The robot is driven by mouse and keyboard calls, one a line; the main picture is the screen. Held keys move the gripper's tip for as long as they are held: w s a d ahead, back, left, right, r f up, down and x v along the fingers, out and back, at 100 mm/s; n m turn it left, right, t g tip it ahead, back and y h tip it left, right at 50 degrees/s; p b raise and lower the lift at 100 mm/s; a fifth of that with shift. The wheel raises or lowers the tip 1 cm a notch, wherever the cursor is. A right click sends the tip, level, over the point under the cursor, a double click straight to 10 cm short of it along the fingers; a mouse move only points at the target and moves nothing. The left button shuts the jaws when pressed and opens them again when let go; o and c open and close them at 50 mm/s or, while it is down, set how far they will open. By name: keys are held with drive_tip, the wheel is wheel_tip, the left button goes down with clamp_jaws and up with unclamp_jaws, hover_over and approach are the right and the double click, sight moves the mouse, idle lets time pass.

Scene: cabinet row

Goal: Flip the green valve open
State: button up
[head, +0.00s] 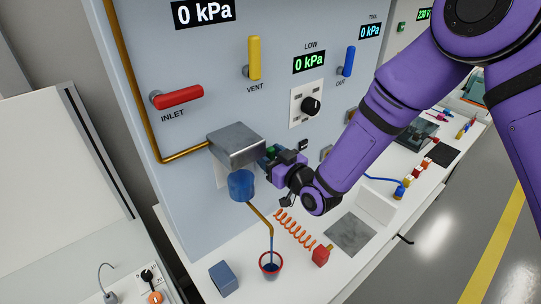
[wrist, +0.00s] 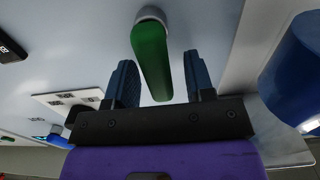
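The green valve handle (wrist: 152,62) hangs from a round grey pivot on the panel in the wrist view, pointing down toward my gripper. My gripper (wrist: 160,84) is open, with one dark blue finger on each side of the handle. The handle's lower end lies between the fingers, and gaps show on both sides. In the head view my gripper (head: 274,156) is at the panel, just right of the grey metal box (head: 237,144). Only a small bit of green shows there; the rest of the valve is hidden.
The red INLET lever (head: 178,97) lies sideways; the yellow VENT lever (head: 254,58) and blue OUT lever (head: 348,61) stand upright. A blue cylinder (head: 241,186) is under the box.

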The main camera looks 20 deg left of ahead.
drive_tip(key=v, duration=1)
drive_tip(key=shift+s+d, duration=0.2)
drive_tip(key=shift+d, duration=0.15)
